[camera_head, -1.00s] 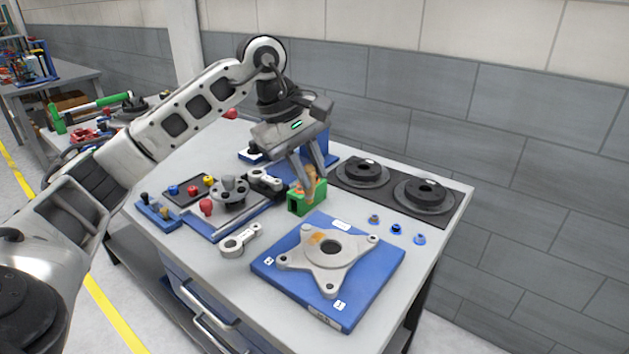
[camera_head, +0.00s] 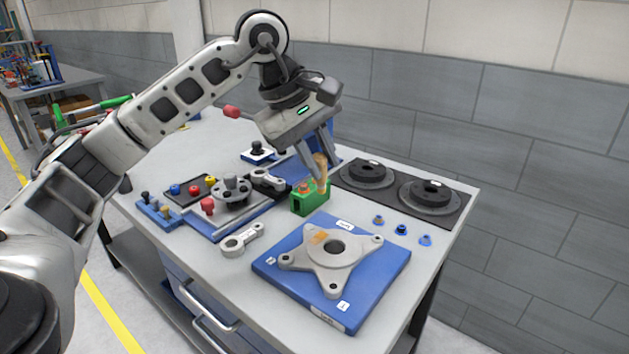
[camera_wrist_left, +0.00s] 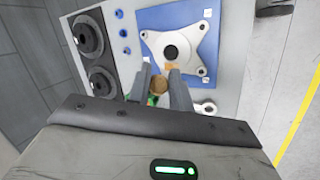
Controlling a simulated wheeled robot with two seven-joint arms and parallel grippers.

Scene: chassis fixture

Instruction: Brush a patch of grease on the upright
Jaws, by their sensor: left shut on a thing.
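My left gripper (camera_head: 325,160) is shut on a tan-handled brush (camera_head: 321,174), held at the green holder (camera_head: 309,198). The brush's lower end is hidden, so I cannot tell whether it is clear of the holder. An orange-brown grease patch (camera_head: 318,238) lies on the grey four-armed upright (camera_head: 340,258), which rests on a blue plate (camera_head: 290,284). In the left wrist view the brush (camera_wrist_left: 158,85) shows between the fingers, with the upright (camera_wrist_left: 190,50) beyond. My right gripper is not in view.
Two dark round parts (camera_head: 428,194) stand on a black mat at the back right. Several small blue pieces (camera_head: 401,229) lie in front of them. A grey link (camera_head: 240,240) and a blue tray with knobs (camera_head: 228,225) lie left of the plate.

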